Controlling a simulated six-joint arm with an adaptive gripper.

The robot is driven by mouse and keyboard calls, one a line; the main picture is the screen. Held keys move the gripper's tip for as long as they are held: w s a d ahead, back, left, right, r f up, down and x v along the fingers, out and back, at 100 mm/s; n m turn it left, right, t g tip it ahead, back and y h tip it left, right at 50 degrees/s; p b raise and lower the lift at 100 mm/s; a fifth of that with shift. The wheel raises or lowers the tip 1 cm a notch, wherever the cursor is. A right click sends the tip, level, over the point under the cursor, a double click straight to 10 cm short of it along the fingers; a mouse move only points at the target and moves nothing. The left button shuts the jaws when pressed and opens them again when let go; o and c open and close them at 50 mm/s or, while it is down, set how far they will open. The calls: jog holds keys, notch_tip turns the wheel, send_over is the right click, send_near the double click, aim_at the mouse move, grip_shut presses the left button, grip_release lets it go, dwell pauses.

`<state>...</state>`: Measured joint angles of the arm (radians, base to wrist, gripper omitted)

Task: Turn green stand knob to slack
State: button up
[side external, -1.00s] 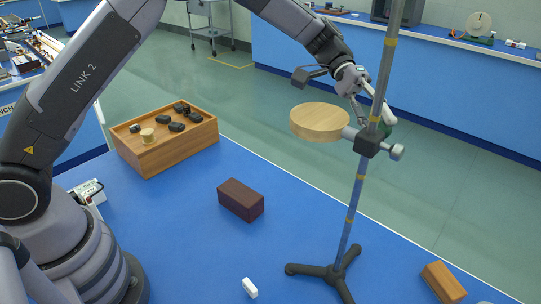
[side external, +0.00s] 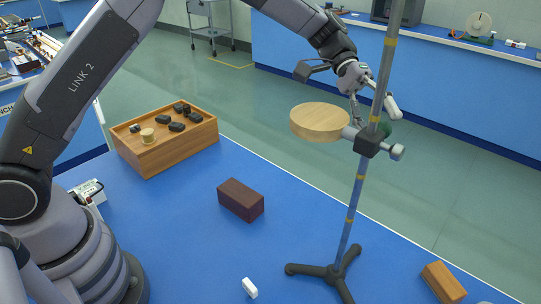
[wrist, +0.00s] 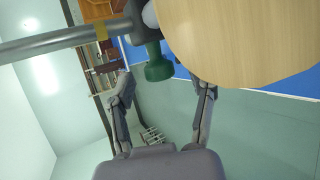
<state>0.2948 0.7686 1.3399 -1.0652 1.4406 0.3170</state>
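The green knob (wrist: 158,66) sits on the dark clamp block (side external: 370,141) of the stand, below the block in the wrist view. In the side view the knob (side external: 385,129) shows partly behind the stand's pole (side external: 355,190). A round wooden disc (side external: 319,122) is held out to the left of the clamp; it fills the upper right of the wrist view (wrist: 245,40). My gripper (wrist: 165,84) is open, its two fingers spread either side of the knob's line with a gap on both sides. In the side view my gripper (side external: 376,103) is behind the pole, above the knob. I see no contact.
The grey metal screw (side external: 397,152) sticks out right of the clamp. The tripod foot (side external: 330,272) stands on the blue bench. A dark brown block (side external: 240,200), an orange-brown block (side external: 443,283), a white piece (side external: 249,288) and a wooden tray (side external: 165,155) lie around it.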

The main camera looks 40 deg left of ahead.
jog(key=v, duration=1.2)
